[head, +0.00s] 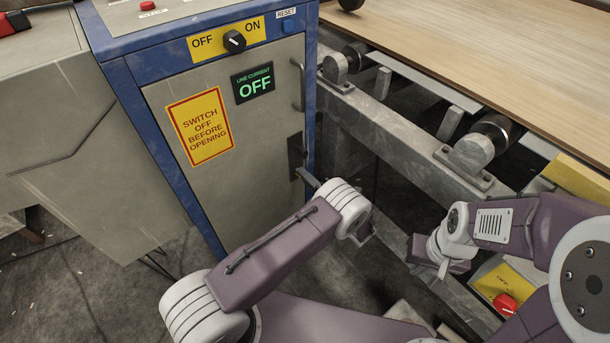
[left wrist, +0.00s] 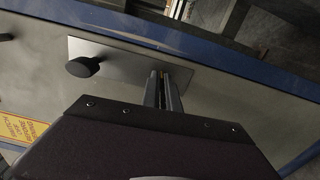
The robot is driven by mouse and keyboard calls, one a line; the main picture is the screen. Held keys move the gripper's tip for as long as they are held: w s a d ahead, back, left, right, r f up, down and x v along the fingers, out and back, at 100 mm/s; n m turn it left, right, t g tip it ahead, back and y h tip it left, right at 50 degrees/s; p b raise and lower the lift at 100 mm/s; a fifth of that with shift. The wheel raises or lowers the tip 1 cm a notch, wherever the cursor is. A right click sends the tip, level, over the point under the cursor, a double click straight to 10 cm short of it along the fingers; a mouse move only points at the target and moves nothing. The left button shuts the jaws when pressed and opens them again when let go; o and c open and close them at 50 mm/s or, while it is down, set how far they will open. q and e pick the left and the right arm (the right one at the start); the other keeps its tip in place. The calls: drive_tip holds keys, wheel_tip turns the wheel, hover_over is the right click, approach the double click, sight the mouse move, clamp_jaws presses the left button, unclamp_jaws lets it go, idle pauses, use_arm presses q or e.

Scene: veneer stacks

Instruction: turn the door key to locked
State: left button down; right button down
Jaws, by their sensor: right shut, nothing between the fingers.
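The cabinet door (head: 250,170) is grey in a blue frame and looks shut. A dark lock plate (head: 296,150) sits at its right edge; in the left wrist view the plate (left wrist: 125,58) carries a round black knob (left wrist: 83,67). My left gripper (head: 305,177) reaches the lower part of the plate. In the left wrist view its narrow fingers (left wrist: 166,88) are close together, with a sliver of brass-coloured key (left wrist: 161,76) between them. Most of the key and its keyhole are hidden. My right gripper (head: 443,268) is shut and empty, away from the door.
The display (head: 253,84) reads line current OFF. A vertical door handle (head: 300,85) is above the lock. A roller conveyor frame (head: 400,130) stands close on the right.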

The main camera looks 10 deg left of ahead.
use_arm(q)
drive_tip(key=shift+m, duration=0.4)
drive_tip(key=c, duration=1.6)
unclamp_jaws()
drive_tip(key=p+v, duration=0.2)
drive_tip(key=v, duration=0.7)
drive_tip(key=shift+s, duration=0.1)
drive_tip(key=shift+f, duration=0.1)
